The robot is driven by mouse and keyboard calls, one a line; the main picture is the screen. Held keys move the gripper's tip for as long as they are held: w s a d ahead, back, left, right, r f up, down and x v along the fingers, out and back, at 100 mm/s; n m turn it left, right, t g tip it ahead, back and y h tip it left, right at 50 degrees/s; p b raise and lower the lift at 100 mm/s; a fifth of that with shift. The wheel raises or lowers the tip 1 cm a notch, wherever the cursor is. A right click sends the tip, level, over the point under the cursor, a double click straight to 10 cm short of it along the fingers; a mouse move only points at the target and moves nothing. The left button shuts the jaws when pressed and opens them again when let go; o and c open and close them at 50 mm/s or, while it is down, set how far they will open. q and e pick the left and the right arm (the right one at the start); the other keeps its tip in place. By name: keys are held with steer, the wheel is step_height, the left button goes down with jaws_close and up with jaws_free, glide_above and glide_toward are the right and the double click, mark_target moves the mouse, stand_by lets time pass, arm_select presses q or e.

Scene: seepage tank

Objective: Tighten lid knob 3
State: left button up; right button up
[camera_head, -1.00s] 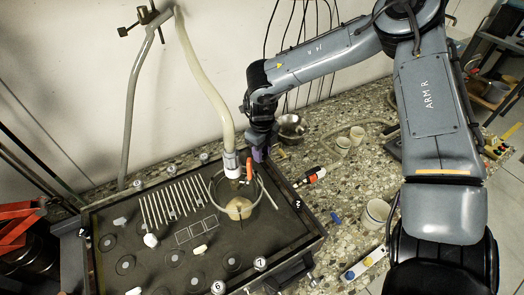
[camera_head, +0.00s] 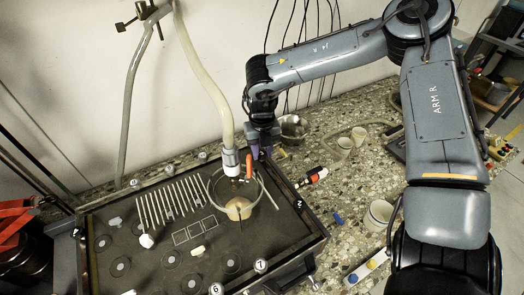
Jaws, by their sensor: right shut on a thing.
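The tank's dark lid (camera_head: 262,238) lies at lower left, with white knobs along its edges. The front knobs marked 6 (camera_head: 216,289) and 7 (camera_head: 261,266) are readable. Several rear-edge knobs, such as one (camera_head: 203,156), are too small to read. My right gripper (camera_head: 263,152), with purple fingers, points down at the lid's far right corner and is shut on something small. The fingers hide it; its place in the rear row fits a lid knob, but I cannot read a 3. My left gripper is not in view.
A pale hose (camera_head: 209,85) drops to a round glass vessel (camera_head: 238,209) on the lid, close left of my right gripper. A red-orange piece (camera_head: 249,165) stands beside the fingers. Metal rods (camera_head: 170,203) lie on the lid. Cups (camera_head: 379,214) and tools stand on the speckled bench.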

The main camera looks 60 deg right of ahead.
mark_target(262, 154)
stand_by(0.5)
steer(key=o, duration=1)
steer(key=shift+o, duration=0.2)
step_height(262, 154, up, 11)
steer(key=p, duration=0.2)
